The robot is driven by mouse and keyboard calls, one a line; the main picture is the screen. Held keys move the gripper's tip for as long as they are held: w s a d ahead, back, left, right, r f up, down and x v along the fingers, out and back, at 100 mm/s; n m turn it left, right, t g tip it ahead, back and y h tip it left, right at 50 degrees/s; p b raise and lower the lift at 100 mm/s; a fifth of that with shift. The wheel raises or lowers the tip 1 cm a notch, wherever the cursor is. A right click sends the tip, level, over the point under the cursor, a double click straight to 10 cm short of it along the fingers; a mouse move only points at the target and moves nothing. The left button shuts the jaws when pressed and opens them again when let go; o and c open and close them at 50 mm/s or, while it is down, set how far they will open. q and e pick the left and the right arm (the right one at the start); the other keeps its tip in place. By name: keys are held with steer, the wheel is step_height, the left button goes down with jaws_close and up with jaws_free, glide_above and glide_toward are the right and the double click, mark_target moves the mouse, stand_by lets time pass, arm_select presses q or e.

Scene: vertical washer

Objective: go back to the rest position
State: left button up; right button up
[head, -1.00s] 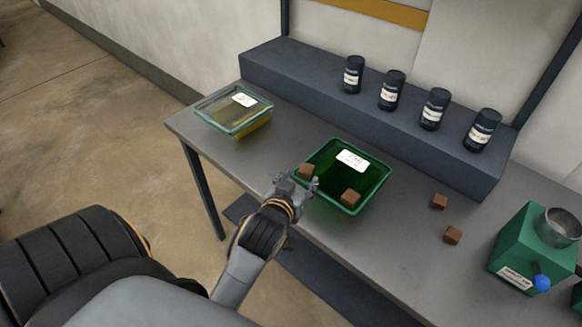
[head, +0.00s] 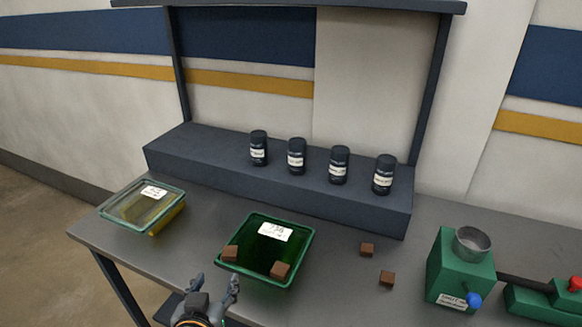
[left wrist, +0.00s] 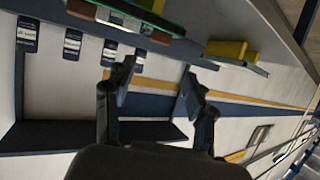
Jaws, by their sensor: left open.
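My left gripper (head: 212,290) is at the bottom of the head view, in front of the table's front edge and just left of and below the green tray (head: 311,247). Its fingers are apart with nothing between them, and they are also spread and empty in the left wrist view (left wrist: 158,90). My right gripper is not in either view.
The green tray holds two brown cubes (head: 280,270) and a white label. Two more cubes (head: 366,249) lie on the grey table (head: 190,259).

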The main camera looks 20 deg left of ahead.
arm_select(q)
steer(key=s+d+f+m+g+h, duration=0.25)
steer(key=s+f+g, duration=0.25)
steer(key=s+f, duration=0.25)
steer(key=s+d+f+m+g+h, duration=0.2)
steer(key=s+d+f+m+g, duration=0.15)
steer(key=s+f, duration=0.35)
step_height(320, 180, down, 27)
steer(key=g+b, duration=0.1)
steer(key=g, duration=0.1)
steer(key=s+a+f+g+b, duration=0.1)
steer(key=s+a+f, duration=0.1)
steer(key=s+f, duration=1.5)
steer(key=shift+s+f+b, duration=0.25)
steer(key=shift+f+b, duration=0.05)
steer(key=shift+f, duration=0.15)
steer(key=shift+a, duration=0.1)
